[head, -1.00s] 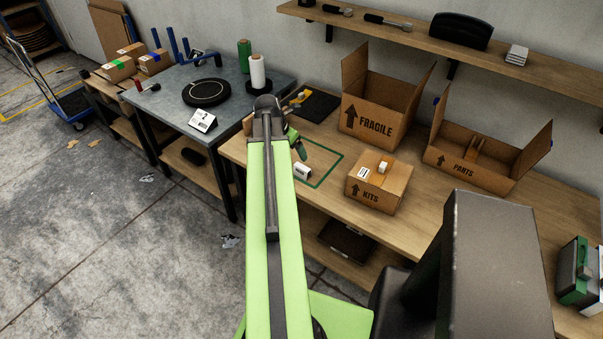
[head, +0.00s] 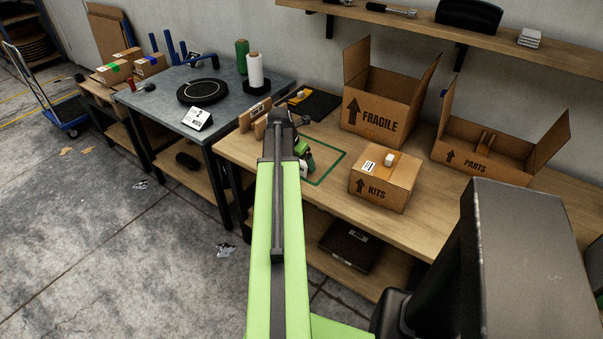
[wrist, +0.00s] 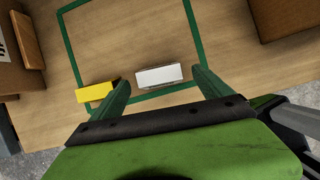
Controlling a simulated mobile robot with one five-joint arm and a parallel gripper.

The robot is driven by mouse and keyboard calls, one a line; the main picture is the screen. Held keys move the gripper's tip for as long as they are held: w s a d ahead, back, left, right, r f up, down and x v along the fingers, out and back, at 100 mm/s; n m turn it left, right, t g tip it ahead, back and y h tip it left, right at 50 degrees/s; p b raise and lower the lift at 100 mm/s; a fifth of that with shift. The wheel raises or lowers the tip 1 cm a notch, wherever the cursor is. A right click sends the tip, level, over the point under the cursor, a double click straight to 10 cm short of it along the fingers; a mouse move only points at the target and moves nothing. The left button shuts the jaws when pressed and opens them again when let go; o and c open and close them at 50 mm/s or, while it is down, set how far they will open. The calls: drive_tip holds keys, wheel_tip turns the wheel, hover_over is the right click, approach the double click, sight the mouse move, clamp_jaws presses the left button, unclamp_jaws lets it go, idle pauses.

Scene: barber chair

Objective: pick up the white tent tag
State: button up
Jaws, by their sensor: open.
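A white tent tag (wrist: 160,75) lies on the wooden bench inside a green outline, near one edge of it, in the wrist view. My gripper (wrist: 160,81) is open, with one green finger on each side of the white tag and gaps to both. A yellow piece (wrist: 96,92) lies to the left, and my left finger partly overlaps it in the picture. In the head view my gripper (head: 304,160) is low at the green outline, largely behind my arm, which mostly hides the tag.
A "KITS" box (head: 384,178) stands right of the outline. A "FRAGILE" box (head: 380,112) and a "PARTS" box (head: 480,160) stand behind. A printed white tent card (head: 197,118) stands on the grey table (head: 160,103). The bench inside the outline is otherwise mostly clear.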

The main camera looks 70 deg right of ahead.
sight(301, 163)
drive_tip(key=b+x, duration=0.2)
drive_tip(key=x, duration=0.1)
drive_tip(key=shift+d+f, duration=0.1)
drive_tip(key=shift+f, duration=0.2)
drive_tip(key=shift+r, duration=0.15)
drive_tip(key=c, duration=1.4)
drive_tip(key=shift+r, duration=0.15)
wheel_tip(301, 163, up, 4)
drive_tip(key=p, duration=0.4)
drive_tip(key=shift+r+p, duration=0.15)
drive_tip(key=shift+p, duration=0.2)
drive_tip(key=s+d+r+p, duration=0.1)
drive_tip(key=s+r+p, duration=0.5)
drive_tip(key=s, duration=0.5)
drive_tip(key=shift+s+r, duration=0.25)
drive_tip(key=shift+s, duration=0.05)
